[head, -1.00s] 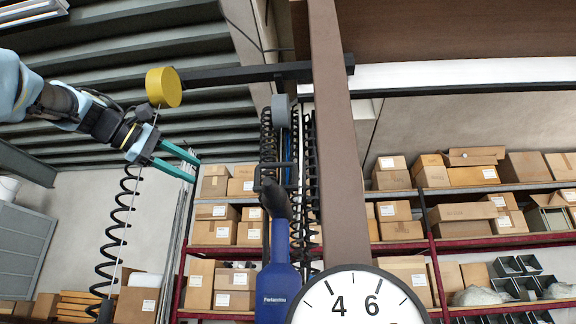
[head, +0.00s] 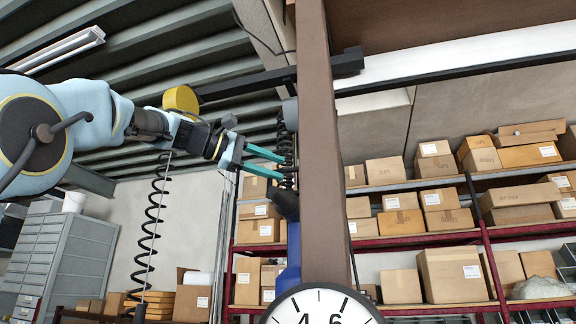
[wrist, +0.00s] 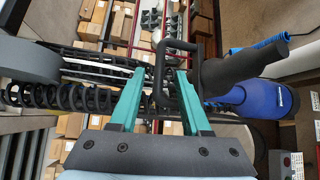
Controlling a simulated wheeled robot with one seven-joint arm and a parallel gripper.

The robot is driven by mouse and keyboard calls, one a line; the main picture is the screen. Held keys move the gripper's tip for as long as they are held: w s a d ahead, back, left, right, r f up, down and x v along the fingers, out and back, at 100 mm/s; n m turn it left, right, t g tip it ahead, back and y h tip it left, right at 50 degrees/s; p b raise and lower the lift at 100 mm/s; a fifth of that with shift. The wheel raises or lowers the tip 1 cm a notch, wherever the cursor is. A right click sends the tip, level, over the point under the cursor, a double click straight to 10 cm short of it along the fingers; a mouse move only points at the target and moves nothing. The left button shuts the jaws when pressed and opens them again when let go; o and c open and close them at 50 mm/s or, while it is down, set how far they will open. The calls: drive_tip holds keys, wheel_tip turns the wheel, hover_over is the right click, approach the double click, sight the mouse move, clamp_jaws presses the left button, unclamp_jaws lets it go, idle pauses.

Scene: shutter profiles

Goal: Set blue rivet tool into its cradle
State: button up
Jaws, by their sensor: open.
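The blue rivet tool (head: 291,258) hangs nose up on the left of the brown post, which hides part of it. In the wrist view its blue body (wrist: 262,98) lies at the right, with a black end and a black wire loop (wrist: 162,60). My gripper (head: 281,168) has teal fingers, open, level with the tool's upper end. In the wrist view, my gripper (wrist: 158,78) has its fingers apart on either side of part of the loop; I cannot tell whether they touch it. I cannot make out the cradle.
The brown post (head: 322,150) stands close to the right of my gripper. A clock (head: 322,306) is at its foot. A yellow reel (head: 181,99) and a grey reel (head: 290,114) hang from a dark beam, with black coils below. Shelves with boxes (head: 452,275) stand behind.

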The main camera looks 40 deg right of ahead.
sight(283, 170)
drive_tip(key=shift+p+x, duration=0.55)
drive_tip(key=shift+x, duration=1.4)
drive_tip(key=shift+c, duration=0.3)
clamp_jaws()
